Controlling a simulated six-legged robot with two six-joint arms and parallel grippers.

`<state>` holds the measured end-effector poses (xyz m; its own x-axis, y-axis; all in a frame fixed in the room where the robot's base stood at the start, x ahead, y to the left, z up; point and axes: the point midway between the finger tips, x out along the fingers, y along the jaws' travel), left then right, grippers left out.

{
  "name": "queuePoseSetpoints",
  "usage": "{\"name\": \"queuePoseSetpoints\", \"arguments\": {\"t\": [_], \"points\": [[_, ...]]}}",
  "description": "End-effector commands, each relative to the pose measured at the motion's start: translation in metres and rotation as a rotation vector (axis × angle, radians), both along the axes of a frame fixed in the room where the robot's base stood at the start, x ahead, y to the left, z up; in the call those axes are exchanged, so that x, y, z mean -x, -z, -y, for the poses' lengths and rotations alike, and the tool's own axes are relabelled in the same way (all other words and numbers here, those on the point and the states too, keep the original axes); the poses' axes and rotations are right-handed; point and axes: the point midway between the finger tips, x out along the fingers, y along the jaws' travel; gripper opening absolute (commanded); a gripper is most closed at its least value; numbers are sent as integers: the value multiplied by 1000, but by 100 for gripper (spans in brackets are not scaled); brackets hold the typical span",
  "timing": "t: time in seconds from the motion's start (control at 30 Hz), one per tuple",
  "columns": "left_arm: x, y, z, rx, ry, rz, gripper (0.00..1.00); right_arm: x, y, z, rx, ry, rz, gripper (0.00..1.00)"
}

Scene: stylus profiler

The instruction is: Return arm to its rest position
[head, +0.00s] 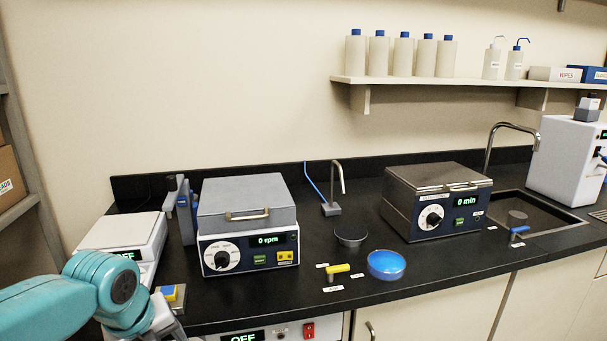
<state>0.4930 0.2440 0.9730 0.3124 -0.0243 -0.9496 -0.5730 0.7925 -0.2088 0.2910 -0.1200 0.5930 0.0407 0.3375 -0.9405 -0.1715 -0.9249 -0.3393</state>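My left arm, teal with a dark round joint cap, comes in from the lower left. Its grey and white wrist end (165,327) points down past the bottom edge, in front of the counter's left front. The fingertips are not clearly visible, so I cannot tell whether that gripper is open or shut, or whether it holds anything. My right arm and gripper are not in view.
Near my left wrist are a small yellow and blue block (173,293) on a pad and a white scale (124,240). A centrifuge reading 0 rpm (248,225), a 0 min bath (437,203), a blue dish (386,265) and a yellow-handled valve (338,270) stand rightward.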

Motion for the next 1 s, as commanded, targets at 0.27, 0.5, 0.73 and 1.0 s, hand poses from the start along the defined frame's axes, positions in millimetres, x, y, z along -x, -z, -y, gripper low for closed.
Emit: {"name": "queuePoseSetpoints", "arguments": {"t": [0.27,0.5,0.73,1.0], "points": [[3,118,50,287,-531,-156,65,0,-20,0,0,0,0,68],[80,249,101,551,-1466,-431,65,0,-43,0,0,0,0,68],[171,308,121,589,-2299,-575,65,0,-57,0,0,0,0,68],[202,320,124,575,-2599,-582,65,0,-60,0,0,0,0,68]]}}
